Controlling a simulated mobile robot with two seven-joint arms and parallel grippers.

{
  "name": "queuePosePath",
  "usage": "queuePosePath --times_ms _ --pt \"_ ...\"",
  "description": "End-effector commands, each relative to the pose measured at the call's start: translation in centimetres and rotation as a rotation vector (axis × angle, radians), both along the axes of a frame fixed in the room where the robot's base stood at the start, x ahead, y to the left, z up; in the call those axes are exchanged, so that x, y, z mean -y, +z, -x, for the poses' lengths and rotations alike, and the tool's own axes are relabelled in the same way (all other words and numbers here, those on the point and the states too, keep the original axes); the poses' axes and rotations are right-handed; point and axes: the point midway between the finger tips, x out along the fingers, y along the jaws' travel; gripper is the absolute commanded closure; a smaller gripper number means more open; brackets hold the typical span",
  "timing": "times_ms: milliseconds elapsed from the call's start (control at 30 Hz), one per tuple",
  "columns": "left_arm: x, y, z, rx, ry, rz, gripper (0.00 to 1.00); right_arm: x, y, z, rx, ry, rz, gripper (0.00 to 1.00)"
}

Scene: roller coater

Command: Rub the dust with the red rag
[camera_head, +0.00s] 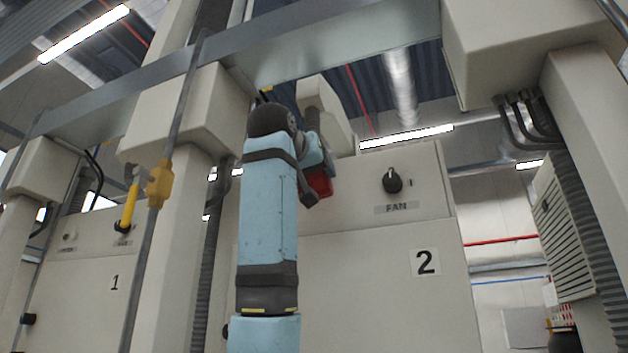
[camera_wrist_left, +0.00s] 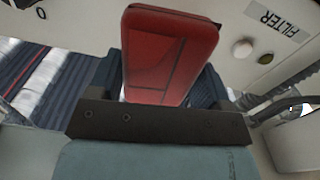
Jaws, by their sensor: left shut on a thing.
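My left arm rises through the middle of the head view, and its gripper (camera_head: 316,180) is in front of the upper panel of cabinet 2 (camera_head: 360,280). The gripper is shut on the red rag (camera_head: 321,184), which shows only in part there. In the left wrist view the rag (camera_wrist_left: 170,50) looks like a flat red block with rounded edges between the dark fingers. Whether it touches the panel cannot be told. I cannot make out any dust in either view. My right gripper is not in view.
A black FAN knob (camera_head: 392,181) is on the panel, right of the gripper. A FILTER label (camera_wrist_left: 279,22) and a pale round knob (camera_wrist_left: 242,48) are beside the rag in the left wrist view. A metal beam (camera_head: 340,45) crosses above. Cabinet 1 (camera_head: 75,290) stands left.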

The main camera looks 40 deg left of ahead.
Motion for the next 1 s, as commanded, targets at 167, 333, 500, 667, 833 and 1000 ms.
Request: queuePosePath --times_ms 167,333,500,667,833,1000 --pt "0.0 0.0 0.0 0.000 0.000 0.000 0.47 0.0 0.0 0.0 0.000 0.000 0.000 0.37" --pt "0.1 0.0 0.3 0.001 0.000 0.000 0.47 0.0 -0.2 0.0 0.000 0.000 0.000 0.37" --pt "0.4 -0.1 1.7 0.002 0.000 0.000 0.47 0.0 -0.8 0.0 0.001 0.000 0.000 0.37" --pt "0.7 -0.1 2.8 0.001 0.000 0.000 0.47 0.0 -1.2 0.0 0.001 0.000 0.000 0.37" --pt "0.7 0.0 2.9 0.000 0.001 0.000 0.47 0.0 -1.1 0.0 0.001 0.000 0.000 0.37" --pt "0.7 0.0 2.9 0.000 0.000 0.000 0.47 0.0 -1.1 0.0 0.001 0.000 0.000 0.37"
